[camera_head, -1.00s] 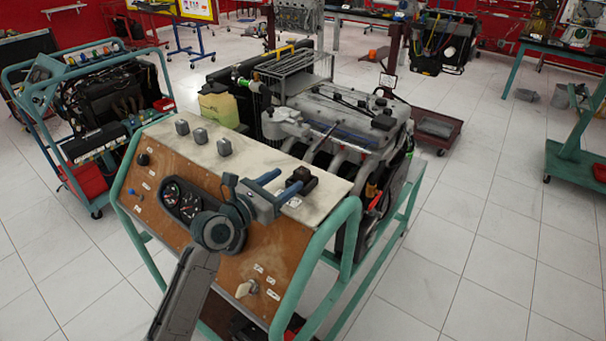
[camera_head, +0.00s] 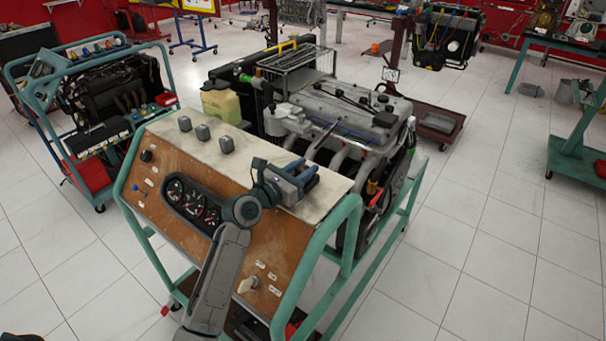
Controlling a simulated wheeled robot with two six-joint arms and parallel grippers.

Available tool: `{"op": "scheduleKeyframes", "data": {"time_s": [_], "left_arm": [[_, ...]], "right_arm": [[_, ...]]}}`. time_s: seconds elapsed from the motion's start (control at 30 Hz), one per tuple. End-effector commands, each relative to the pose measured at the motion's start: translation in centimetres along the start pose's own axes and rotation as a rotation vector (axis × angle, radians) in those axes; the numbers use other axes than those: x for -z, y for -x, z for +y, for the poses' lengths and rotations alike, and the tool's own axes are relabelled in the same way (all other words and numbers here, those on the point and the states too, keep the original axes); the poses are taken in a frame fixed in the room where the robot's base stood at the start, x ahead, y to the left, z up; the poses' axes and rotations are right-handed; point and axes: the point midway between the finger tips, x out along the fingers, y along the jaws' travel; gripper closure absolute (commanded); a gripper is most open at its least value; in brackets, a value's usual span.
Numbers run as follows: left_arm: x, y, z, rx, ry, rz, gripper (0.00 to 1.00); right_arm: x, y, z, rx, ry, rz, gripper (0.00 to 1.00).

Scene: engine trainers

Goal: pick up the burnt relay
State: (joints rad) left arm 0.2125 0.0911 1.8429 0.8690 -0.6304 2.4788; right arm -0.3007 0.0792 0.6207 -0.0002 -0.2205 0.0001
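Three grey relay-like cubes, the nearest to my gripper being the right one (camera_head: 227,145), stand in a row on the pale top of the engine trainer's panel (camera_head: 250,163). My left gripper (camera_head: 303,173) is at the right end of this top, low over it, with its blue fingers pointing right. The dark block seen there earlier, which looks like the burnt relay, is now almost wholly hidden by the fingers, which lie around or over its place. I cannot tell whether they touch or grip it. My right gripper is out of view.
The engine (camera_head: 345,125) stands just behind the panel, with a wire rack (camera_head: 295,65) and a yellowish tank (camera_head: 222,104) on its left. Green tube rails (camera_head: 345,225) edge the panel at the right. Another trainer (camera_head: 105,90) stands at left.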

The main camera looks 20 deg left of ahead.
Motion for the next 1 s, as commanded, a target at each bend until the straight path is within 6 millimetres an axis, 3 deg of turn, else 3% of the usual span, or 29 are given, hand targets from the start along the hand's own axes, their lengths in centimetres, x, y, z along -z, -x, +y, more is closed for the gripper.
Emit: {"op": "scheduleKeyframes", "data": {"time_s": [0.1, 0.47, 0.73, 1.0], "left_arm": [[0.0, 0.0, 0.0, 0.000, 0.000, 0.000, 0.93], [-0.5, 0.0, 0.0, 0.000, -0.001, -0.001, 0.94], [-3.5, 0.0, 0.0, 0.000, -0.004, -0.004, 0.94], [-3.8, 6.2, -0.7, 0.000, -0.008, 0.003, 0.94]], "right_arm": [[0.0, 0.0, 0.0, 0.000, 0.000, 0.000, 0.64], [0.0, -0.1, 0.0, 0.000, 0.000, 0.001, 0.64], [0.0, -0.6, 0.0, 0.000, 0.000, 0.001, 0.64], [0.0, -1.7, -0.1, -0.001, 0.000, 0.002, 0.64]]}}
